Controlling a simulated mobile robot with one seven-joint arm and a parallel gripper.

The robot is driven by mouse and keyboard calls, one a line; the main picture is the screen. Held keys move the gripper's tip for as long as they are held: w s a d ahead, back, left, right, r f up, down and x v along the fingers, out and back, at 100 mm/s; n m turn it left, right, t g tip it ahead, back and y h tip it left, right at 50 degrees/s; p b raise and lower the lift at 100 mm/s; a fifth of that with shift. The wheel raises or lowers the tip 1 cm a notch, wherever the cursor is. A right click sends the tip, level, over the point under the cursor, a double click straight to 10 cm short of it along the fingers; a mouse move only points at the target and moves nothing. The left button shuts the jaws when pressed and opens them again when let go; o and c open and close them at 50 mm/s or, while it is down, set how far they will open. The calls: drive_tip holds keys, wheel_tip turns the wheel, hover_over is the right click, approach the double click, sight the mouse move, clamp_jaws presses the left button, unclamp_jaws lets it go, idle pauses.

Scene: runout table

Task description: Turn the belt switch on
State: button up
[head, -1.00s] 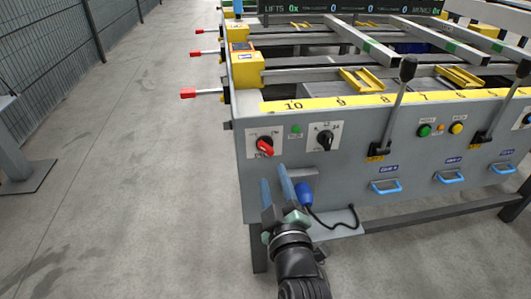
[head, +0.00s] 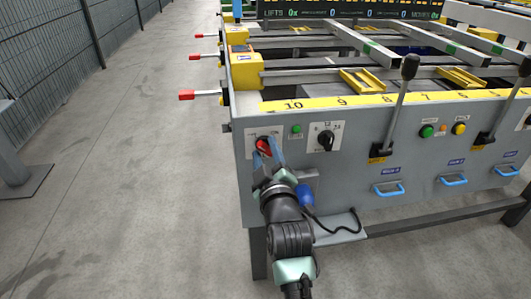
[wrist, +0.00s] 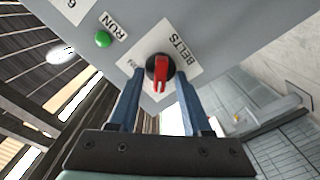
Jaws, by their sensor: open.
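The belt switch is a red rotary knob (wrist: 160,73) on a dark round base, on a white plate marked BELTS in the wrist view. In the head view the red knob (head: 264,147) is on the left end of the grey front panel, partly hidden by my fingers. My gripper (wrist: 160,90) is open, its two blue fingers on either side of the knob in the wrist picture. I cannot tell whether they touch it. It also shows in the head view (head: 267,152), reaching up to the switch plate.
A green RUN light (wrist: 102,40) sits beside the switch plate. A black rotary selector (head: 326,140) is to the right. A blue plug (head: 305,195) with a black cable hangs below. Black-knobbed levers (head: 409,68) stand further right. The floor at left is clear.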

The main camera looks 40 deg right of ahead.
clamp_jaws()
drive_tip(key=shift+m, duration=0.3)
drive_tip(key=m+p, duration=0.2)
drive_tip(key=m, duration=0.1)
drive_tip(key=shift+r+m, duration=0.1)
drive_tip(key=shift+m, duration=0.3)
drive_tip(key=m+p, duration=0.2)
drive_tip(key=m, duration=0.2)
drive_tip(key=shift+d, duration=0.1)
drive_tip(key=m+p, duration=0.1)
drive_tip(key=m, duration=0.4)
drive_tip(key=shift+s, duration=0.1)
drive_tip(key=m+p, duration=0.1)
drive_tip(key=m, duration=0.3)
drive_tip(key=shift+d, duration=0.15)
drive_tip(key=shift+m, duration=0.4)
